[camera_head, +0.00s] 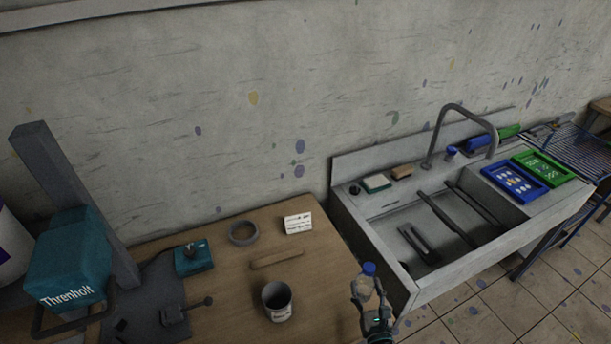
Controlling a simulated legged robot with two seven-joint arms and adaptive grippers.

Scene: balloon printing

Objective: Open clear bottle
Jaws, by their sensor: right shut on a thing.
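A small clear bottle (366,282) with a blue cap (369,268) stands upright between the fingers of my right gripper (364,296) in the head view. My right gripper is shut on the bottle and holds it by the table's right edge, in front of the sink's near left corner. The blue cap is on top of the bottle, above the fingers. The bottle's lower part is hidden by the fingers. My left gripper is not in view.
The wooden table (238,287) bears a can (278,301), a grey ring (243,233), a wooden stick (277,259) and a white card (298,223). A teal Threnholt machine (70,258) stands left. The sink (395,225) holds dark tools; blue (514,182) and green (543,167) frames lie right.

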